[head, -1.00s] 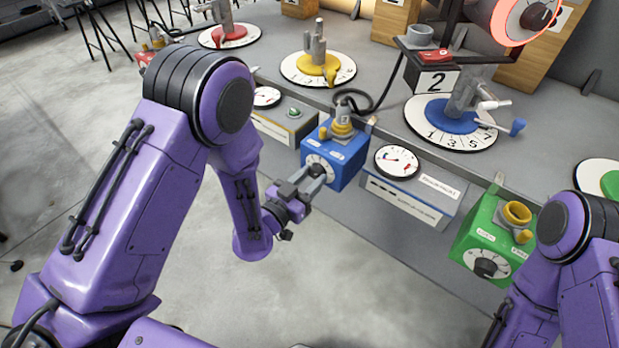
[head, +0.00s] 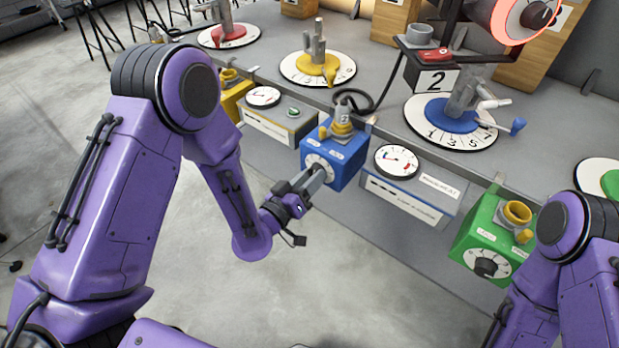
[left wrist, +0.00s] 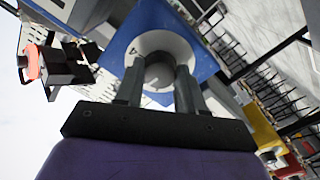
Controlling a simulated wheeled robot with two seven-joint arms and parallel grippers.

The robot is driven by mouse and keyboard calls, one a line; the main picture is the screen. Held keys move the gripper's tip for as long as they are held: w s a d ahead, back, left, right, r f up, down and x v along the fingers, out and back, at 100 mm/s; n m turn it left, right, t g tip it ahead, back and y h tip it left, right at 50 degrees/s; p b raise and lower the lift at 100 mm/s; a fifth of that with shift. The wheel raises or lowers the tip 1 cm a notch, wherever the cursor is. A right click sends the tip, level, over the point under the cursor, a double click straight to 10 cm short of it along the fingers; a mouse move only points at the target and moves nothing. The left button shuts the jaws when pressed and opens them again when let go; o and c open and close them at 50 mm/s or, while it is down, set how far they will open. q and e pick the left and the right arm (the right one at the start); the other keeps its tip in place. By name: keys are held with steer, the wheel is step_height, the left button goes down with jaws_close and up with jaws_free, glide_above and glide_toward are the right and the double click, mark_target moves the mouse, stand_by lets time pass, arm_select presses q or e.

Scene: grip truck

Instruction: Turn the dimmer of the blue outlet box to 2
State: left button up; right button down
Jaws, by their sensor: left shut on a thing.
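The blue outlet box (head: 347,158) hangs at the front edge of the bench, with a yellow socket and a grey plug on its top. Its dimmer is a knob on a round white dial (head: 315,161) on the front face. My left gripper (head: 320,173) is at the dial, its fingers shut on the dimmer knob. In the left wrist view the grey knob (left wrist: 159,72) sits between the two fingers, in front of the white dial and blue face. The dial's numbers are too small or hidden to read. My right gripper is out of view; only part of that arm shows.
A grey meter box (head: 410,190) with a round gauge is just right of the blue box. Another meter box (head: 280,120) is to its left, beside a yellow outlet box (head: 236,98). A green outlet box (head: 490,238) is further right. The floor in front is clear.

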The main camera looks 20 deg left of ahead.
arm_select(q)
steer(key=shift+n, duration=0.6)
steer(key=o, duration=1)
steer(key=shift+o, duration=0.2)
steer(key=v, duration=1)
steer(key=shift+s, duration=0.25)
